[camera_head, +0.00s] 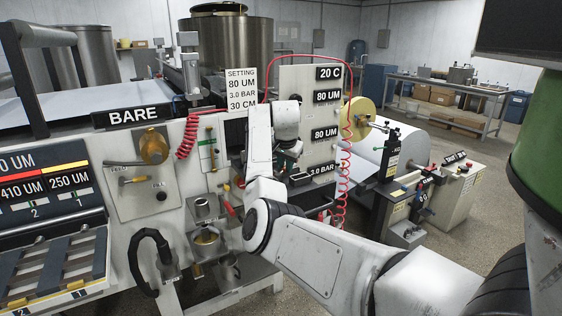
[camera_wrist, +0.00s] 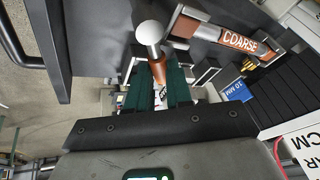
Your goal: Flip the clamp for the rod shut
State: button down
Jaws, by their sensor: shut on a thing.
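In the wrist view, a copper-brown handle with a pale round knob (camera_wrist: 151,33) stands between the green fingers of my gripper (camera_wrist: 160,88). My gripper is shut on this handle, which looks like the clamp's lever. A brown bar marked COARSE (camera_wrist: 238,38) sits in a metal frame to the right of the knob, apart from the fingers. I cannot tell how far the clamp is turned. In the head view, my gripper (camera_head: 291,150) is at the machine's front, left of the tall gauge panel; my arm hides most of the clamp and rod there.
The gauge panel (camera_head: 312,116) and a coiled red hose (camera_head: 343,165) stand close to the right of my wrist. The machine's white front (camera_head: 115,222), with a shelf of metal cups (camera_head: 206,240), lies to the left. A paper roll (camera_head: 400,140) is farther right.

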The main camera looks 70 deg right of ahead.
jog(key=shift+w+n, duration=0.15)
jog(key=shift+n, duration=0.25)
jog(key=c, duration=1)
grip_release()
jog(key=shift+c, duration=0.2)
jog(key=b+v, duration=0.1)
jog(key=v, duration=0.9)
jog(key=shift+s+r, duration=0.2)
jog(key=shift+r, duration=0.15)
